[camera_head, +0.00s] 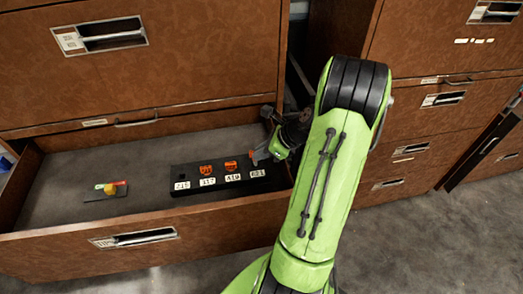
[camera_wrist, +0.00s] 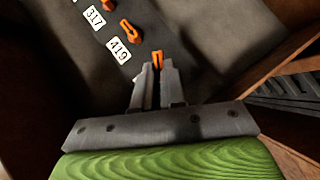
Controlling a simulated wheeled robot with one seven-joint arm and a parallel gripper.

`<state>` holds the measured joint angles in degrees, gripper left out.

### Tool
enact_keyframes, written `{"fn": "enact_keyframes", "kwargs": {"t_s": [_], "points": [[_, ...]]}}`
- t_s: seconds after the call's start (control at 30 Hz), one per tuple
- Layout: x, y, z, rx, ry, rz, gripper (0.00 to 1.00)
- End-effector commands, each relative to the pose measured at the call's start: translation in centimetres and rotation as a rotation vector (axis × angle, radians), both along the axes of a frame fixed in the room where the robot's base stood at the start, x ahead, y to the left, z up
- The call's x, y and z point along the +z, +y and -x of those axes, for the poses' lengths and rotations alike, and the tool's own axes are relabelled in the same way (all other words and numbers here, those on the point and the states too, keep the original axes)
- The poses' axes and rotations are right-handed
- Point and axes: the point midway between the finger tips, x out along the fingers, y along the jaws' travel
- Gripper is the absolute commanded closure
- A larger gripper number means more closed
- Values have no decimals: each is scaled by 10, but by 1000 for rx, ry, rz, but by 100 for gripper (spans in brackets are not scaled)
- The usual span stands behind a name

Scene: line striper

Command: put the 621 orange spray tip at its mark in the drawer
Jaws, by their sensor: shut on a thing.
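My gripper (camera_wrist: 155,72) is shut on an orange spray tip (camera_wrist: 158,58), which shows between the fingertips in the wrist view. In the head view my gripper (camera_head: 262,155) is inside the open drawer (camera_head: 130,157), over the right end of a black holder strip (camera_head: 220,164). White labels run along the strip's front; the rightmost, 621 (camera_head: 257,174), lies just below my gripper. Orange tips stand behind labels 317 (camera_head: 208,182) and 419 (camera_head: 232,178). In the wrist view the 621 label is hidden, and I cannot tell whether the held tip touches the strip.
The drawer's front wall (camera_head: 150,245) and right side are close to my arm. Closed cabinet drawers (camera_head: 150,60) rise behind. The drawer floor between plate and strip is clear.

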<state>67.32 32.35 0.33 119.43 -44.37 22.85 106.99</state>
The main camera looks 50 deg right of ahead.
Motion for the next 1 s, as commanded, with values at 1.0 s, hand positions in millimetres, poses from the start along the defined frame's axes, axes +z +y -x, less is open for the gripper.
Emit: {"fn": "enact_keyframes", "kwargs": {"t_s": [1.0], "points": [[-10,0,0,0,0,0,100]]}}
